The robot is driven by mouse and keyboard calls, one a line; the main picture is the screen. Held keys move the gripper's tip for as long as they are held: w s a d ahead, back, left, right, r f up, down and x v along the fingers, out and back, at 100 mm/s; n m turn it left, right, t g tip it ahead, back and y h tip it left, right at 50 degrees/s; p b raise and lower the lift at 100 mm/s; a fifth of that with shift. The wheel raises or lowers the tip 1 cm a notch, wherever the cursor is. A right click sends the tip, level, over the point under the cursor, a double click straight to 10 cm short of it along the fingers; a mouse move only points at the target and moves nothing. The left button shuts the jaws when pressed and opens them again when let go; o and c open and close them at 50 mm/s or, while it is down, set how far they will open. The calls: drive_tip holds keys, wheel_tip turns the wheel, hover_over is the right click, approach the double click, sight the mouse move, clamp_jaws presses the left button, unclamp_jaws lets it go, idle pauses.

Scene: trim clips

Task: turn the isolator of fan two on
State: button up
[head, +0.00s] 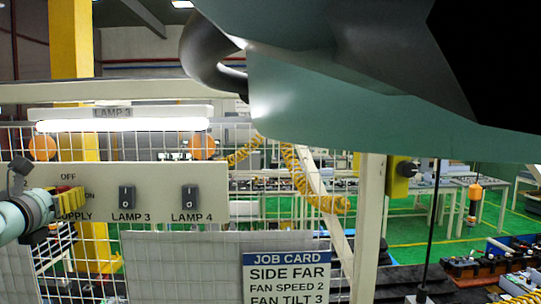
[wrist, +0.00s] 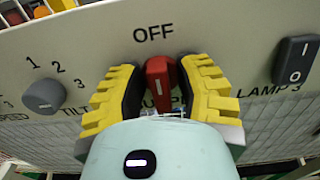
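In the wrist view a red rotary knob (wrist: 159,78) sits on the pale control panel (wrist: 225,30). It stands upright, towards the word OFF, above a partly covered SUPPLY label. Whether it belongs to fan two does not show. My gripper (wrist: 161,80) has its yellow and black fingers on either side of the knob, very near it or touching; I cannot tell if they press on it.
A grey tilt knob (wrist: 44,95) is left of the gripper, and the lamp 3 switch (wrist: 296,60) is to its right. The head view also shows the lamp 4 switch (head: 190,197). A job card (head: 287,275) reads side far, fan speed 2, fan tilt 3.

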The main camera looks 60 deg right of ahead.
clamp_jaws()
drive_tip(key=shift+f+m+b, duration=0.15)
drive_tip(key=shift+m+b, duration=0.15)
drive_tip(key=shift+b, duration=0.1)
drive_tip(key=m+b, duration=0.2)
drive_tip(key=shift+d+f+m+b, duration=0.1)
drive_tip(key=shift+f+m+b, duration=0.1)
drive_tip(key=shift+m+b, duration=0.2)
drive_tip(key=m+b, duration=0.5)
drive_tip(key=shift+s, duration=0.1)
drive_tip(key=m+b, duration=0.2)
drive_tip(key=m, duration=0.1)
drive_tip(key=m+b, duration=0.2)
drive_tip(key=shift+d+f+m, duration=0.1)
drive_tip(key=shift+f+m, duration=0.1)
drive_tip(key=shift+m, duration=0.2)
drive_tip(key=shift+m+b, duration=1.45)
drive_tip(key=shift+m, duration=0.35)
drive_tip(key=shift+r, duration=0.1)
